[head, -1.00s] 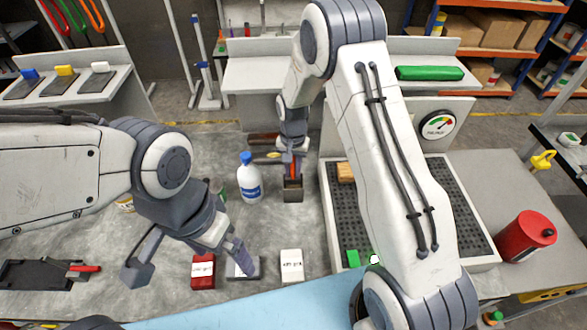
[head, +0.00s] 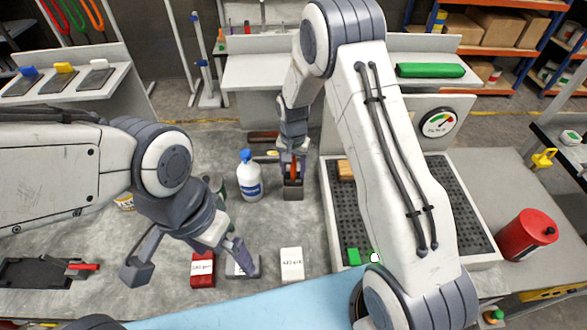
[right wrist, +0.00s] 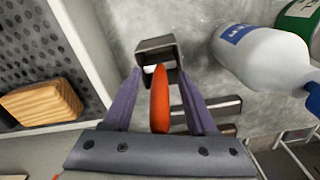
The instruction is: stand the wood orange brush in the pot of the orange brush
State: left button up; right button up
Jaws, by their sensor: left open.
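An orange brush (head: 294,171) stands in a small dark pot (head: 293,193) in the middle of the bench. The brush also shows in the right wrist view (right wrist: 160,100), rising from the pot (right wrist: 155,45). My right gripper (right wrist: 160,88) is open, with its fingers on either side of the orange brush and visible gaps between. The brush's far end is hidden by the gripper's palm. I cannot tell if its handle is wood. My left gripper (head: 190,262) is open and empty above the front of the bench.
A white bottle with a blue cap (head: 249,178) stands left of the pot. Red (head: 202,270), grey (head: 243,268) and white (head: 291,265) blocks lie in front. A perforated tray (head: 327,215) with a wooden block (head: 346,171) is to the right.

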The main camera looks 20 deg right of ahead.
notch_tip(320, 180, up, 10)
jog(key=b, duration=0.3)
jog(key=shift+f, duration=0.1)
jog(key=shift+r, duration=0.35)
